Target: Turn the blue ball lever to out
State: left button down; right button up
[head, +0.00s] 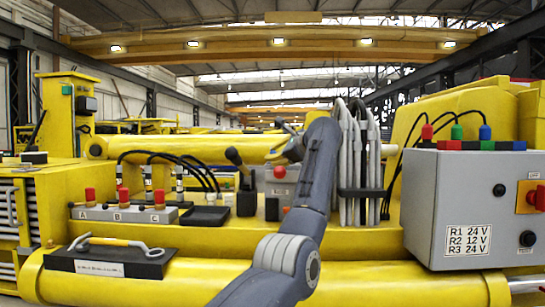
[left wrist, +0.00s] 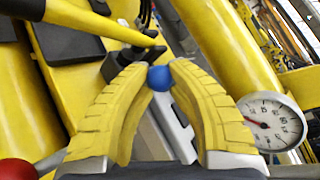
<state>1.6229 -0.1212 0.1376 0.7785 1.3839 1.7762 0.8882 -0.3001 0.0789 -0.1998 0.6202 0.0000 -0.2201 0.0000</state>
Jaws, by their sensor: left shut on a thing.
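The blue ball (left wrist: 160,78) of the lever sits between the tips of two curved yellow fingers in the left wrist view. My left gripper (left wrist: 163,75) is shut on this ball, with a finger on each side. A pale grey bar (left wrist: 172,120) shows below the ball, between the fingers. The ball cannot be made out there. My right gripper is in neither view.
A round gauge (left wrist: 272,122) stands right of the fingers. A red ball (left wrist: 18,170) is at lower left. In the head view, a black joystick (head: 240,170) is left of my arm, hoses (head: 357,150) are right, and a grey control box (head: 470,205) stands farther right.

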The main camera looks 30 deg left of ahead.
pick_arm(q)
jog(key=shift+w+d+r+n+g+y, duration=0.2)
jog(key=shift+d+n+g+y, duration=0.35)
jog(key=shift+n+g, duration=0.2)
jog(key=shift+d, duration=0.15)
jog(key=c, duration=1.2)
grip_release()
jog(key=shift+f, duration=0.1)
jog(key=shift+o, duration=0.2)
jog(key=shift+d, duration=0.1)
jog(key=v, duration=1.1)
jog(key=shift+d+r, duration=0.2)
jog(key=shift+d, duration=0.15)
jog(key=shift+s, duration=0.1)
